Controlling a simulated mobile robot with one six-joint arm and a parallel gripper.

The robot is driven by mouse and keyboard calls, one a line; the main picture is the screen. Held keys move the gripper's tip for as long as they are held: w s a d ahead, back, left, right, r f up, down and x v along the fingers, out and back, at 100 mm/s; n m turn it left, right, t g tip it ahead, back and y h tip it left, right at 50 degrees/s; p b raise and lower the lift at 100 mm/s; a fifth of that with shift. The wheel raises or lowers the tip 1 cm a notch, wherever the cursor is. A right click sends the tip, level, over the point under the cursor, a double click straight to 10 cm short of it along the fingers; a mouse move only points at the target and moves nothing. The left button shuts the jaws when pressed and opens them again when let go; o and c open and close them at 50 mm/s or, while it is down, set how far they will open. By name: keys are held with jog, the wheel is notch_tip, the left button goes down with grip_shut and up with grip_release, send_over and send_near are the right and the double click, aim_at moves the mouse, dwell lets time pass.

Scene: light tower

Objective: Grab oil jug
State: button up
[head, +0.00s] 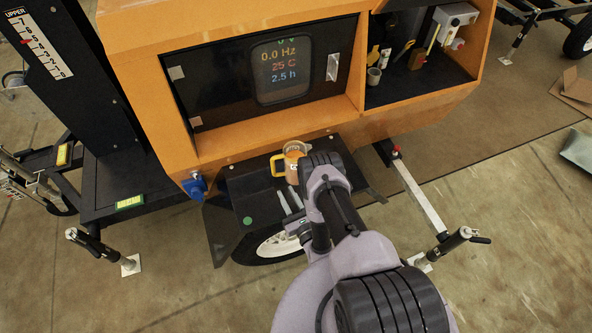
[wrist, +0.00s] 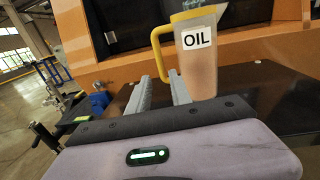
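The oil jug (wrist: 198,62) is a translucent, brownish container with a yellow rim, a yellow handle (wrist: 156,52) on its left and a white OIL label. It stands upright on a dark shelf (wrist: 265,92). In the head view the jug (head: 291,163) is partly covered by my arm. My gripper (wrist: 161,76) is open, with two grey fingers apart and pointing toward the handle side. The handle shows in the gap between the fingertips in the wrist view; I cannot tell whether it lies between them in depth. The gripper also shows in the head view (head: 285,191).
The orange light tower housing (head: 235,148) rises behind the shelf, with a display panel (head: 281,70). An open compartment (head: 430,85) with small items is at upper right. A blue connector (head: 196,186) sticks out at the left. A wheel (head: 270,246) is below the shelf.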

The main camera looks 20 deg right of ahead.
aim_at(273, 171)
jog(key=w+b, duration=0.1)
jog(key=b, duration=0.2)
jog(key=w+f+b, duration=0.1)
jog(key=b, duration=0.2)
jog(key=w+b, duration=0.2)
jog(key=b, duration=0.1)
jog(key=shift+a+f, duration=0.2)
jog(key=shift+f, duration=0.05)
jog(key=w+b, duration=0.1)
jog(key=b, duration=0.3)
jog(key=shift+a+r, duration=0.1)
jog(key=w, duration=0.2)
jog(key=w+r, duration=0.1)
jog(key=w, duration=0.1)
jog(key=shift+w+a, duration=0.1)
jog(key=shift+a, duration=0.15)
jog(key=w, duration=0.2)
jog(key=w+b, duration=0.1)
jog(key=w, duration=0.1)
jog(key=w+b, duration=0.1)
jog(key=shift+w+a+r, duration=0.15)
jog(key=shift+w+r, duration=0.25)
grip_shut()
